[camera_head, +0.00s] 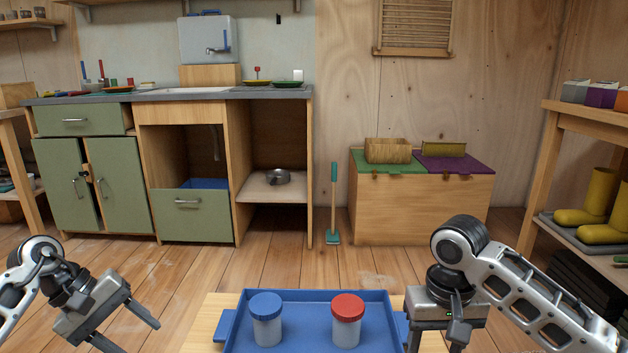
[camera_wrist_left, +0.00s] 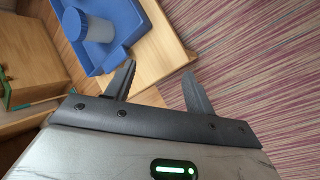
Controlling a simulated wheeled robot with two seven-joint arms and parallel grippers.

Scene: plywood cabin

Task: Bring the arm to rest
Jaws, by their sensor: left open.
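My left gripper (camera_head: 130,330) is open and empty at the lower left of the head view, left of the blue tray (camera_head: 325,296) and apart from it. In the left wrist view its two spread fingers (camera_wrist_left: 158,88) have nothing between them. My right gripper (camera_head: 436,335) is at the right end of the tray, pointing down; its fingertips run toward the bottom edge and I cannot tell its opening. A jar with a blue lid (camera_head: 266,318) and a jar with a red lid (camera_head: 347,320) stand upright on the tray.
The tray rests on a small wooden table (camera_head: 207,322). A shelf with yellow boots (camera_head: 598,205) stands at right. The floor between is clear.

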